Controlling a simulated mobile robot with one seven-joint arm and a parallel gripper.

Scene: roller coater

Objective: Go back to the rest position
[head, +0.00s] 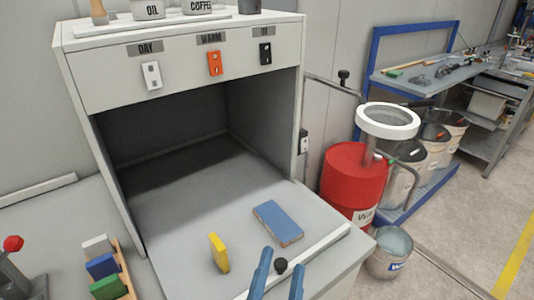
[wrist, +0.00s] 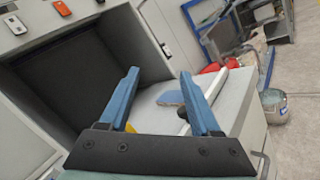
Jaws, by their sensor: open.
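My gripper (head: 278,280) shows at the bottom of the head view, with its two blue fingers apart and nothing between them. In the wrist view my gripper (wrist: 158,100) is also open and empty, above the front of the light booth's floor. A blue block (head: 278,222) lies flat on the booth floor beyond the gripper; it also shows in the wrist view (wrist: 170,98). A yellow block (head: 219,253) stands upright to its left, mostly hidden by a finger in the wrist view.
The booth (head: 180,75) has DAY, WARM and UV switches. A pale bar (head: 325,246) with a black knob runs along its front edge. A rack of coloured blocks (head: 104,268) stands at lower left. A red drum (head: 352,178) and a bucket (head: 390,252) stand right.

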